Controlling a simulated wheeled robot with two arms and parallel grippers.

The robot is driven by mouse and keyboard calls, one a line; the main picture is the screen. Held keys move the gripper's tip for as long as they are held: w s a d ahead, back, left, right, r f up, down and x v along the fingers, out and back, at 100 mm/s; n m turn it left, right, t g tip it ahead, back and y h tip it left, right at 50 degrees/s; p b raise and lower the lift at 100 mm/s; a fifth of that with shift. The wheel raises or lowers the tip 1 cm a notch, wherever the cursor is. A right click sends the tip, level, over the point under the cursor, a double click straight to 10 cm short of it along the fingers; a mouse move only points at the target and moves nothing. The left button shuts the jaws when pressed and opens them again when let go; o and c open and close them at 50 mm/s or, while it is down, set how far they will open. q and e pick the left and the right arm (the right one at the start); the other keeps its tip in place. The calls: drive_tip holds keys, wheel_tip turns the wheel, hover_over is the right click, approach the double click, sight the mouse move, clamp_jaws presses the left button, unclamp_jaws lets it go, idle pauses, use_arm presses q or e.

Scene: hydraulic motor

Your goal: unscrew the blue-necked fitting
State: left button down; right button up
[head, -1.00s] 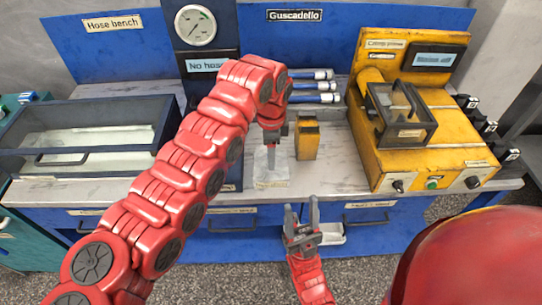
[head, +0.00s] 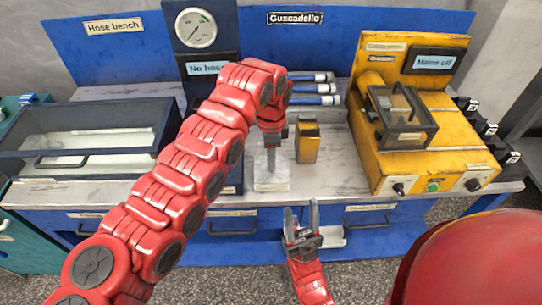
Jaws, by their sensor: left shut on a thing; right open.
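My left gripper (head: 271,140) points straight down over a small pale block (head: 271,181) at the front of the bench. It is shut on a slim grey part (head: 271,160) that stands upright on the block. My arm hides much of this part, and I cannot make out a blue neck on it. Several white-and-blue cylindrical pieces (head: 315,88) lie in a rack at the back, right of my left arm. My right gripper (head: 301,222) is open and empty in front of the bench edge, below the block.
A yellow upright piece (head: 308,143) stands close right of the block. A yellow machine (head: 432,150) with a dark-framed cover and a "Mains off" display fills the right. A glass-topped blue case (head: 85,140) sits at left. A gauge panel (head: 197,30) stands behind my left arm.

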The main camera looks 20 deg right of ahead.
use_arm(q)
drive_tip(key=shift+d+n, duration=0.1)
drive_tip(key=shift+n, duration=0.7)
drive_tip(key=c, duration=0.7)
unclamp_jaws()
drive_tip(key=shift+n, duration=0.4)
drive_tip(key=m, duration=0.3)
drive_tip(key=shift+a+m+b, duration=0.2)
drive_tip(key=shift+m+b, duration=0.1)
drive_tip(key=shift+b, duration=0.05)
drive_tip(key=m, duration=0.6)
drive_tip(key=shift+d, duration=0.1)
drive_tip(key=shift+m, duration=0.4)
